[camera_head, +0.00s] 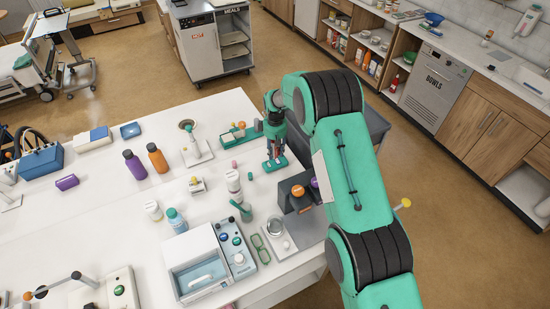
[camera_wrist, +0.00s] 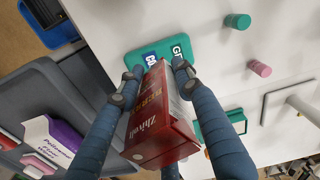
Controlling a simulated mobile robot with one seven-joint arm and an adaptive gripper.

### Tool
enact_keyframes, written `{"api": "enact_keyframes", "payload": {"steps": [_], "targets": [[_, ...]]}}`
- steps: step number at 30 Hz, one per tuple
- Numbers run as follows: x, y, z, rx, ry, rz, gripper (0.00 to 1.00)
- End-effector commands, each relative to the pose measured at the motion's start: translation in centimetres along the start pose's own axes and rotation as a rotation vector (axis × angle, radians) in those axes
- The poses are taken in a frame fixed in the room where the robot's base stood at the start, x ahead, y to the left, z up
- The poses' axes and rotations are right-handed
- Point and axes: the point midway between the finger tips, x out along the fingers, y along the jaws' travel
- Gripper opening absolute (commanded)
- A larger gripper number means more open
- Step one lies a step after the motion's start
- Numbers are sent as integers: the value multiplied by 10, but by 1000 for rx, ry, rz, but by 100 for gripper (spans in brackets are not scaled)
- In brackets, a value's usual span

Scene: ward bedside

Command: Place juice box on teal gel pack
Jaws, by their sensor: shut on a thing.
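My gripper (camera_wrist: 156,75) is shut on a red juice box (camera_wrist: 160,122) with white lettering, its two fingers on opposite sides. The teal gel pack (camera_wrist: 137,60) lies flat on the white table, just beyond the end of the box in the wrist view. The box and fingers hide part of it. In the camera_head view my gripper (camera_head: 274,148) points down over the gel pack (camera_head: 275,164) near the table's far right edge. The box is mostly hidden by the fingers there. I cannot tell whether box and pack touch.
A green cylinder (camera_wrist: 237,21) and a pink cylinder (camera_wrist: 259,68) stand near the pack. A teal tray (camera_head: 238,136) with small items is to its left. An orange bottle (camera_head: 157,158) and purple bottle (camera_head: 135,165) stand farther left. A dark grey surface (camera_wrist: 62,110) adjoins the table.

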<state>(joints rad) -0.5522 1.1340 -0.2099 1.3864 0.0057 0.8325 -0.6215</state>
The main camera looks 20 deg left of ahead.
Motion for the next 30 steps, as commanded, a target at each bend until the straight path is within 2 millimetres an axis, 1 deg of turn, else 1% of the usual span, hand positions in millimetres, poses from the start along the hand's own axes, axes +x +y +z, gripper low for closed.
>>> {"api": "enact_keyframes", "payload": {"steps": [14, 24, 30], "targets": [[6, 0, 0, 0, 0, 0, 3], [36, 0, 0, 0, 0, 0, 3], [45, 0, 0, 0, 1, 1, 3]]}}
